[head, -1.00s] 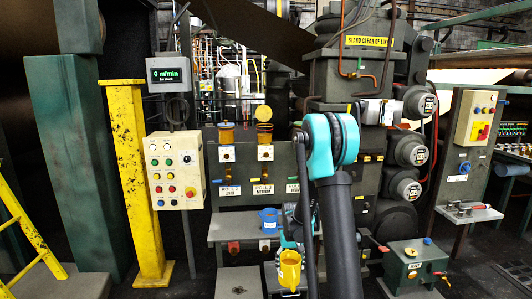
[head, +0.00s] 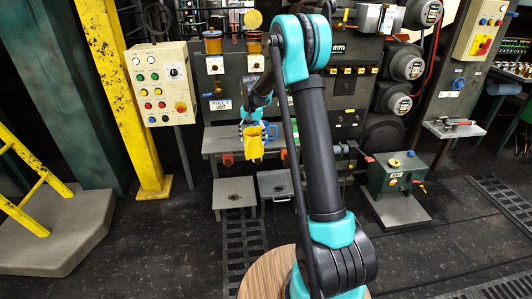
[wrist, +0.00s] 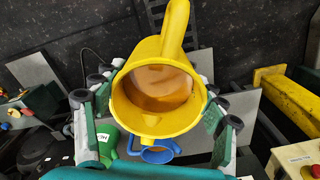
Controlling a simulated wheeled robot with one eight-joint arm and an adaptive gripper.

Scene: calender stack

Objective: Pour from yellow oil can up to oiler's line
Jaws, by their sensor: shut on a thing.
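My gripper (wrist: 158,104) is shut on the yellow oil can (wrist: 122,108), with a finger pad on each side. The can's round mouth faces the wrist camera and amber oil (wrist: 158,88) shows inside. A yellow neck or handle sticks out at the top of that view. In the head view the yellow can (head: 253,146) is in front of the bench, covering part of the blue can; its exact tilt is unclear. Two amber oiler cups, left (head: 212,43) and right (head: 254,43), are on the panel above and behind. Their fill lines are too small to read.
A blue can (wrist: 157,154) and a green can (wrist: 109,138) show beyond the yellow can in the wrist view. A control box (head: 160,84) and a yellow post (head: 120,90) stand left. A green tank (head: 396,172) stands right.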

